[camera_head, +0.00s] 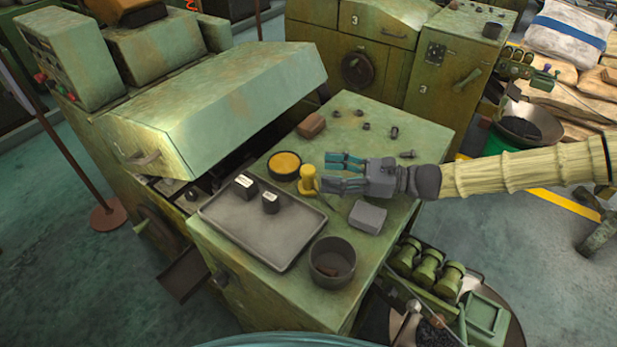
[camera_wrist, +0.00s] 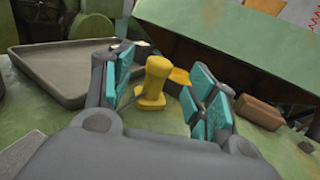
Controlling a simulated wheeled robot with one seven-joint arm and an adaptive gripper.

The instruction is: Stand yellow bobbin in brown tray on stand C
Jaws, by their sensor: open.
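The yellow bobbin (camera_head: 308,180) stands upright on the green machine top, close to the right side of the brown-grey tray (camera_head: 275,242). My gripper (camera_head: 332,173) is open, with its teal-padded fingers pointing left at the bobbin from the right. In the wrist view the bobbin (camera_wrist: 154,84) shows in the gap between the two fingers (camera_wrist: 158,92), which do not grip it. The tray lies flat and holds two small dark blocks with white tops (camera_head: 245,186) (camera_head: 270,202); their marks are too small to read. I cannot tell any stand marked C.
A round dish with a yellow inside (camera_head: 284,164) sits just behind the bobbin. A brown block (camera_head: 311,125) and several small dark parts lie further back. A grey block (camera_head: 368,216) and a dark round pot (camera_head: 332,262) stand nearer. The tray's front half is clear.

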